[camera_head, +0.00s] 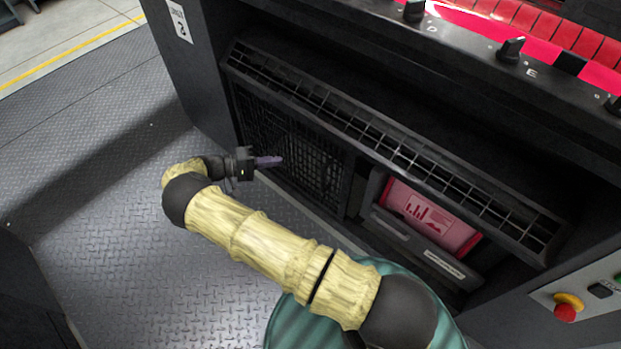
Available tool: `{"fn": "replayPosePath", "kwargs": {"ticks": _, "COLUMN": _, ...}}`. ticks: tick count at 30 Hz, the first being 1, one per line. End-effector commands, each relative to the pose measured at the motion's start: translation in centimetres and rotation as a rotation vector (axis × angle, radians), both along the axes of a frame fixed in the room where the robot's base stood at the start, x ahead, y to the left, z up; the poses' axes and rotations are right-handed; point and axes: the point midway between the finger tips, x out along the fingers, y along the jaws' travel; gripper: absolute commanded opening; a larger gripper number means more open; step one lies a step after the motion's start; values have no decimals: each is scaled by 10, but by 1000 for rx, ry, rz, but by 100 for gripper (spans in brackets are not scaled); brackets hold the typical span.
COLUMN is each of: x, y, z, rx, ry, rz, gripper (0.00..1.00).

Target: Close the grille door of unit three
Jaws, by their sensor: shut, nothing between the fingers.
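A long dark grille door (385,150) runs across the front of the dark unit. It sticks out at an angle from the front, so it stands open; its hinge side is not clear. My gripper (270,161), with purple fingers, is shut and empty. In the picture it lies below the left part of the grille door, in front of a dark mesh panel (315,165). I cannot tell whether the fingertips touch the mesh. A white label (180,20) on the unit's left side bears a number too unclear to read surely.
Below the door, right of the mesh, is a pink panel (432,213) with a chart. Above is a ledge with black knobs (510,50) and red parts. A red button (565,312) sits at lower right. Metal floor (110,215) is clear at left.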

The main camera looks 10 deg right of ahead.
Motion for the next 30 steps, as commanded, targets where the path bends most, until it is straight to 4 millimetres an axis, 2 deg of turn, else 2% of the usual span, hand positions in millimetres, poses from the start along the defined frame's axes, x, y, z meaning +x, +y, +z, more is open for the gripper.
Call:
{"fn": "replayPosePath", "kwargs": {"ticks": 1, "x": 0, "y": 9, "z": -16, "rx": -34, "ry": -20, "rz": 25, "gripper": 0}}
{"fn": "replayPosePath", "kwargs": {"ticks": 3, "x": 0, "y": 16, "z": -20, "rx": -60, "ry": -36, "rz": 41, "gripper": 0}}
{"fn": "replayPosePath", "kwargs": {"ticks": 17, "x": 0, "y": 14, "z": -19, "rx": -69, "ry": -44, "rz": 46, "gripper": 0}}
{"fn": "replayPosePath", "kwargs": {"ticks": 23, "x": 2, "y": -9, "z": -21, "rx": -69, "ry": -42, "rz": 43, "gripper": 0}}
{"fn": "replayPosePath", "kwargs": {"ticks": 30, "x": 5, "y": -50, "z": -26, "rx": -69, "ry": -41, "rz": 42, "gripper": 0}}
